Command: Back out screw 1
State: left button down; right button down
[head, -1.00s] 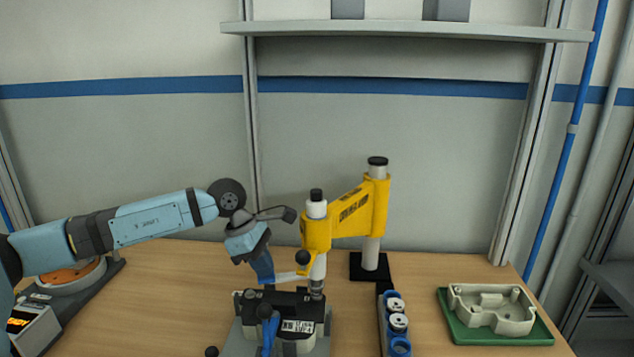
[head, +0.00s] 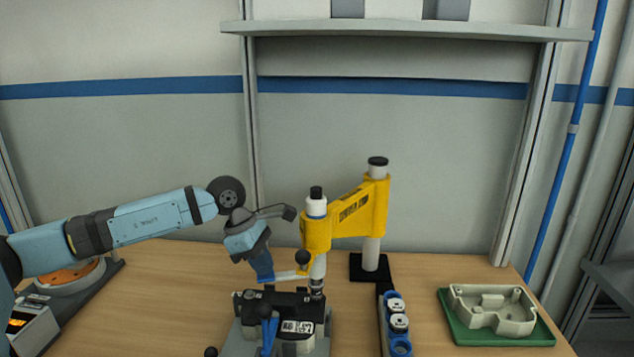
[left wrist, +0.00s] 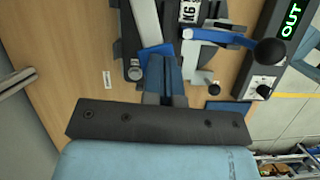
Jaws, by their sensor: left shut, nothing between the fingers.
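A yellow swing arm (head: 350,210) carries an upright white spindle (head: 317,205) with a black cap and a blue band. The spindle's lower end meets the right side of a black block (head: 280,300) in the fixture. I cannot make out screw 1 there. My left gripper (head: 265,278) is shut and empty, pointing down beside a white lever (head: 287,275); I cannot tell whether they touch. A black knob (head: 303,258) stands near the lever's right end. In the left wrist view the closed fingers (left wrist: 164,62) reach over the fixture. My right gripper is not in view.
A blue clamp handle (head: 269,335) stands in front of the block. A blue rack (head: 398,340) with round white pieces is to the right. A pale housing (head: 492,308) lies on a green tray (head: 545,330). A controller (left wrist: 265,80) displays "OUT". Wood between rack and tray is clear.

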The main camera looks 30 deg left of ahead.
pick_arm(q)
jog(key=shift+f+b, duration=0.15)
jog(key=shift+b, duration=0.2)
jog(key=shift+r, duration=0.2)
jog(key=shift+r+p, duration=0.7)
jog(key=shift+r, duration=0.45)
jog(key=shift+r+p, duration=1.1)
jog(key=shift+r, duration=1)
notch_tip(320, 180, up, 2)
jog(key=shift+r+p, duration=0.2)
jog(key=shift+p, duration=0.4)
